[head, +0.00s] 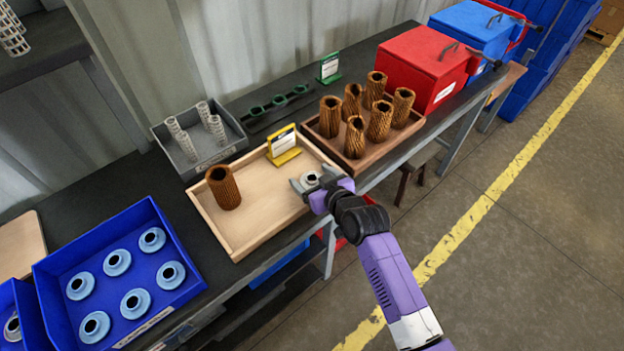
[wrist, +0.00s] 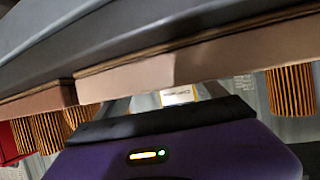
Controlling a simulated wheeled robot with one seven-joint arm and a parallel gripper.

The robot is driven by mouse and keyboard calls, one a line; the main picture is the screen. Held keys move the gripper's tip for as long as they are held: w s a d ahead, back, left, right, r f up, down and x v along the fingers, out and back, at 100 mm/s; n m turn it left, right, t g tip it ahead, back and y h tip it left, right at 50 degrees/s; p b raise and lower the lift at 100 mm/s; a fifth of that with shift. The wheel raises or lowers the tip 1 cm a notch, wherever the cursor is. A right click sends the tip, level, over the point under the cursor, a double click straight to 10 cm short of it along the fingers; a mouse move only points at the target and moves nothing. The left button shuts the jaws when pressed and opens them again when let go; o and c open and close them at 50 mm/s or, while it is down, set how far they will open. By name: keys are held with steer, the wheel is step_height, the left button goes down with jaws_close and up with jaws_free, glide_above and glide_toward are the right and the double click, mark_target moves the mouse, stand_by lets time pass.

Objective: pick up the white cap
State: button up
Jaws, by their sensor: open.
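The small white cap (head: 311,180), round with a dark centre hole, is at the right front corner of the light wooden tray (head: 236,246) in the head view. My gripper (head: 315,177) reaches in over that corner from the front right. Its grey fingers are open, one on each side of the cap. I cannot tell whether they touch it. In the wrist view my purple gripper body fills the bottom, and I cannot make out the cap there.
A brown cartridge (head: 223,187) and a yellow-framed sign (head: 284,145) stand in the light tray. A brown tray (head: 393,147) with several cartridges is close on the right. A blue bin (head: 180,231) of pale blue caps is left. A grey bin (head: 172,148) is behind.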

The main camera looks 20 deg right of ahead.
steer(key=shift+f, duration=0.15)
steer(key=shift+s, duration=0.1)
steer(key=c, duration=1.3)
steer(key=shift+c, duration=0.2)
